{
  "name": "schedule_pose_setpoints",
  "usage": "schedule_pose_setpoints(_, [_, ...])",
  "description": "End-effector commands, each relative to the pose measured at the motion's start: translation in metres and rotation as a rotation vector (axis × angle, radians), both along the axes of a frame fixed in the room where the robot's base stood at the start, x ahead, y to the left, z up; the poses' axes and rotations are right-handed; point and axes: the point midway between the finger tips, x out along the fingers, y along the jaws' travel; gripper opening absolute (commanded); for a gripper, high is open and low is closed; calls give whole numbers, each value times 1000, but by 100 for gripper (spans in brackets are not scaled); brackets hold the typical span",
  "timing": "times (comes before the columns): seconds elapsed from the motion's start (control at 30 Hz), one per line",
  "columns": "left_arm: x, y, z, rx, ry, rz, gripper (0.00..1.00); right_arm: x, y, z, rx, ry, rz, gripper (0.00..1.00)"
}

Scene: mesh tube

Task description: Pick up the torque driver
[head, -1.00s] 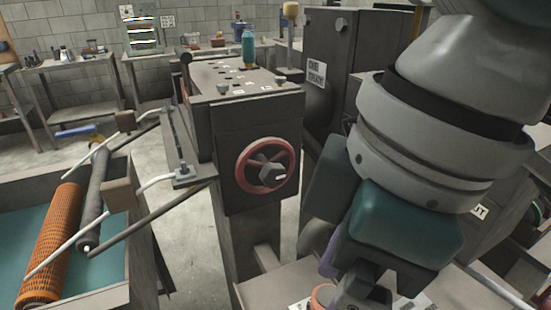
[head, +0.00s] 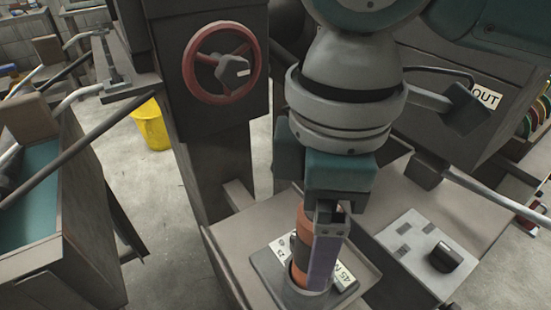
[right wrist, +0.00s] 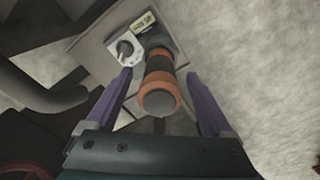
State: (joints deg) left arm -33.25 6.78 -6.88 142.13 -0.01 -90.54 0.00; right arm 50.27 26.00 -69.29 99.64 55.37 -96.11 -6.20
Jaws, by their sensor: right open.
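The torque driver (head: 302,232), with an orange and black handle, stands in a round holder on a labelled plate (head: 262,262) on the grey bench. My right gripper (head: 316,262) is above it, pointing down, with a purple finger in front of the handle. In the right wrist view the driver (right wrist: 158,78) shows end-on between the two purple fingers of the right gripper (right wrist: 158,82). There is a visible gap on each side, so the gripper is open around the handle. The driver's lower end is hidden in the holder. My left gripper is not in view.
A grey machine with a red handwheel (head: 222,64) stands just left of the bench. A light panel with a black knob (head: 446,257) lies to the right. A yellow bin (head: 152,126) is on the floor behind. A teal-lined trough (head: 36,214) is at left.

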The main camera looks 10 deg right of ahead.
Motion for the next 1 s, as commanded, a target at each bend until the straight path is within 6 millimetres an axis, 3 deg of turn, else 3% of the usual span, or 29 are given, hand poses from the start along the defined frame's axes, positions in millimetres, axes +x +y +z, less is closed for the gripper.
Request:
schedule_pose_setpoints(0.13, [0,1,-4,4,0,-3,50,0,0,-18,-1,0,-3,86])
schedule_pose_setpoints(0.4, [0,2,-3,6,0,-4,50,0,0,-20,1,-1,-2,84])
schedule_pose_setpoints(1.0, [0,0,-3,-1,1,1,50,0,0,-19,1,-1,-2,16])
